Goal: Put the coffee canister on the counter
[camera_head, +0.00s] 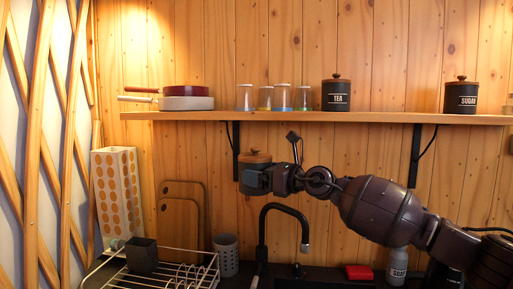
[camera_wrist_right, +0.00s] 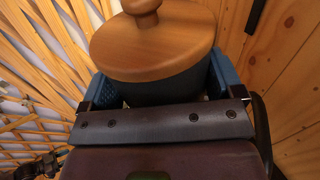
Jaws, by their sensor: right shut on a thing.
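The coffee canister is a dark canister with a round wooden lid (camera_head: 256,157); its label is not visible. My right gripper (camera_head: 256,180) is shut on it and holds it in the air below the shelf, above the sink area. In the right wrist view the wooden lid and knob (camera_wrist_right: 155,40) show large, with the dark body (camera_wrist_right: 160,88) between the two blue fingers of the right gripper (camera_wrist_right: 158,85). The counter (camera_head: 325,280) is a dark strip at the bottom of the head view. My left gripper is not in view.
A wooden shelf (camera_head: 380,117) holds a tea canister (camera_head: 336,93), a sugar canister (camera_head: 461,96), glasses and pans. Below are a black faucet (camera_head: 285,209), a dish rack (camera_head: 170,272), a utensil cup (camera_head: 226,254), a red sponge (camera_head: 359,272) and a soap bottle (camera_head: 397,266).

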